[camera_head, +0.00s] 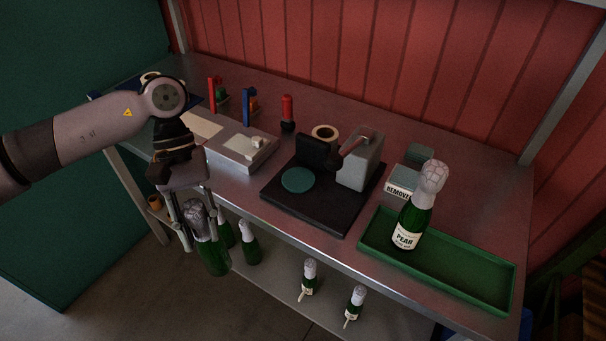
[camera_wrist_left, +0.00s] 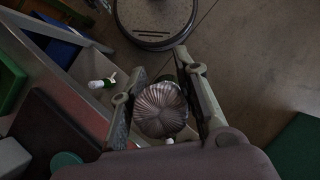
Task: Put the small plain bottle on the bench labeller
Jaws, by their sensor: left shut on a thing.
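My left gripper (camera_head: 202,236) is shut on a green bottle (camera_head: 216,262) with a silver foil top and no label that I can see. It hangs upright in front of the bench, below the level of the top. In the left wrist view the pleated foil top (camera_wrist_left: 162,110) sits between the two fingers. What looks like the bench labeller (camera_head: 315,209) stands mid-bench: a black base with a teal disc (camera_head: 298,180), a grey block and a dark arm. The disc is empty. My right gripper is not in view.
A green tray (camera_head: 470,287) at the right holds a labelled "PEAR" bottle (camera_head: 411,226), beside a grey box marked "REMOVE" (camera_head: 400,188). A grey device (camera_head: 228,150) is at the left. Several bottles, including a foil-topped one (camera_head: 250,246), stand on the lower shelf (camera_head: 280,290).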

